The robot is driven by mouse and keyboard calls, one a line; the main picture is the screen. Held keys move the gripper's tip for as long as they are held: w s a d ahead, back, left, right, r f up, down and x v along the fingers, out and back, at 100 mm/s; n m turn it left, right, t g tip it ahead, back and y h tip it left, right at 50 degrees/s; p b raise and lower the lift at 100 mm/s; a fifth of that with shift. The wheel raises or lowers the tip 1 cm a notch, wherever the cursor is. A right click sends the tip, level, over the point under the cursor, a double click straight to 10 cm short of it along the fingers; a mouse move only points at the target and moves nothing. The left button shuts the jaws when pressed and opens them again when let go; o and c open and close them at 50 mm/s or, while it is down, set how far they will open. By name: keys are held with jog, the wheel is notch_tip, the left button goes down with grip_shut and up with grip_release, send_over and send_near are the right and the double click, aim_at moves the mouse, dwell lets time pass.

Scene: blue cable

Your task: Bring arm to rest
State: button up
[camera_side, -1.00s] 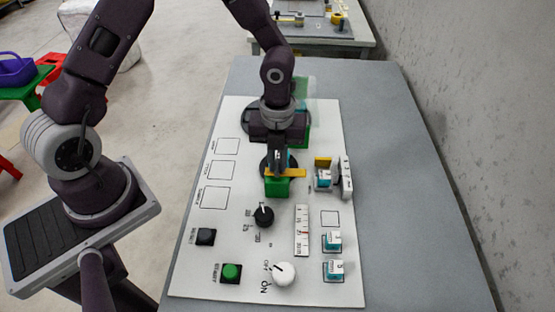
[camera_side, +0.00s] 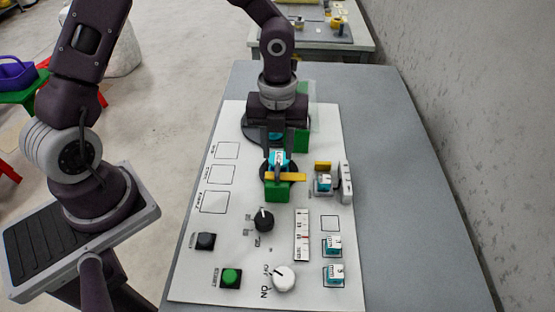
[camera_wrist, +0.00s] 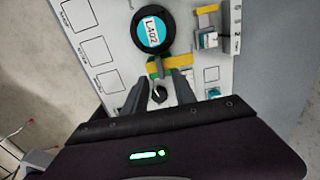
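My gripper (camera_side: 278,158) hangs over the middle of the white panel (camera_side: 215,255), behind the green block with its yellow bar (camera_side: 285,177) in the side view. In the wrist view my gripper's two fingers (camera_wrist: 160,80) are spread apart with nothing held between them. Beyond the fingertips lie the yellow bar (camera_wrist: 178,63) and a black round part with a cyan label (camera_wrist: 151,32). A cyan labelled face also shows near the fingers in the side view (camera_side: 279,158). No blue cable can be made out.
The panel carries a black knob (camera_side: 263,220), a white knob (camera_side: 284,278), a green button (camera_side: 231,277), a black button (camera_side: 205,241) and small cyan-and-white blocks (camera_side: 332,247). The grey table (camera_side: 410,190) is clear to the right, beside a wall (camera_side: 470,90).

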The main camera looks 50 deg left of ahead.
jog(key=shift+a+r, duration=0.1)
jog(key=shift+r, duration=0.7)
jog(key=s+a+r+n+t+y, duration=0.1)
jog(key=s+a+r+n, duration=0.1)
jog(key=s+r+n, duration=0.35)
jog(key=s+a+r+n+t+y, duration=0.1)
jog(key=s+a+r+n, duration=0.2)
jog(key=r+n, duration=0.5)
jog(key=s+d+r+n+t+h, duration=0.1)
jog(key=s+r+n, duration=0.4)
jog(key=s+n, duration=0.5)
jog(key=n+t+h, duration=0.1)
jog(key=n+t, duration=0.1)
jog(key=n, duration=0.1)
jog(key=shift+s+d+r+n+t, duration=0.2)
jog(key=shift+s+n+t, duration=0.05)
jog(key=shift+n+t, duration=0.1)
